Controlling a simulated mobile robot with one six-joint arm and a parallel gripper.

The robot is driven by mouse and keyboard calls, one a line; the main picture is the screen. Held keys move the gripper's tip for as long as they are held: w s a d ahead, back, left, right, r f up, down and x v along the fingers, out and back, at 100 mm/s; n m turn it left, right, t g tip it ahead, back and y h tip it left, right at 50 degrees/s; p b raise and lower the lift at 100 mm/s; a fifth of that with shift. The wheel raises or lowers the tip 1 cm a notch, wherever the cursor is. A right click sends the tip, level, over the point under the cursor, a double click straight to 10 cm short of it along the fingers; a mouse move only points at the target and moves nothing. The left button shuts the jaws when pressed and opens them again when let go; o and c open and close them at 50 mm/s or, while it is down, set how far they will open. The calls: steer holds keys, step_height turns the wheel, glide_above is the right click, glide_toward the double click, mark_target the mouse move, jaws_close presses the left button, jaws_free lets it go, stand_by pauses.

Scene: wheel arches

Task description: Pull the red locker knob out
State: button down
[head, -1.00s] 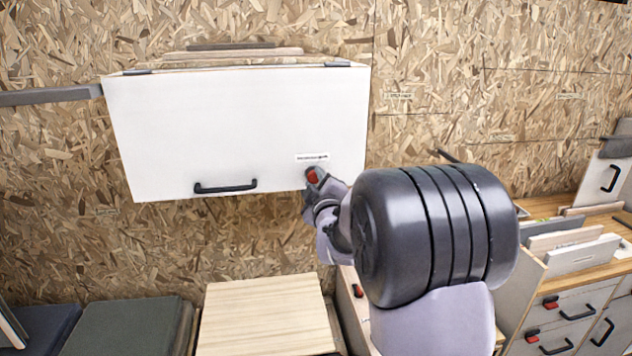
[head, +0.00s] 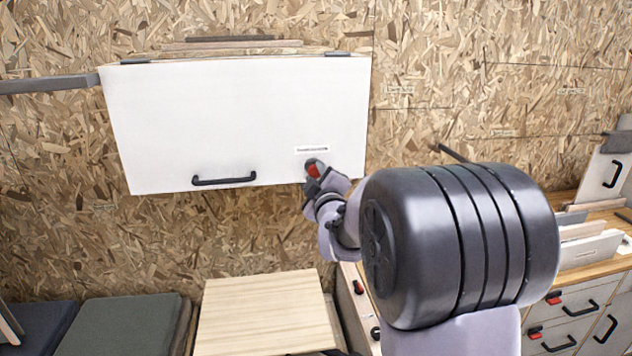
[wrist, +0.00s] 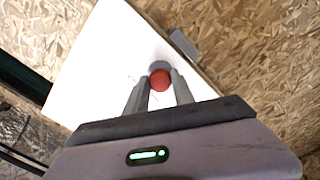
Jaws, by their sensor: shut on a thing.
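The red locker knob (head: 313,170) sits near the lower right corner of a white locker door (head: 240,125), below a small label. My gripper (head: 316,180) is at the door and shut on the knob. In the wrist view the red knob (wrist: 160,80) shows between the two grey fingers of my gripper (wrist: 160,92), against the white door (wrist: 100,60). The fingers partly hide the knob in the head view. How far the knob stands out from the door I cannot tell.
A black handle (head: 224,179) is on the door, left of the knob. A wooden top (head: 262,312) stands below. Drawers with red knobs (head: 553,298) are at the right. A grey bar (head: 45,85) juts in at the left. The chipboard wall (head: 230,235) below the door is bare.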

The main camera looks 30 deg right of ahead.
steer(key=shift+s, duration=0.1)
steer(key=c, duration=1.1)
jaws_free()
steer(key=shift+o, duration=0.2)
steer(key=v, duration=1.7)
steer(key=shift+s, duration=0.2)
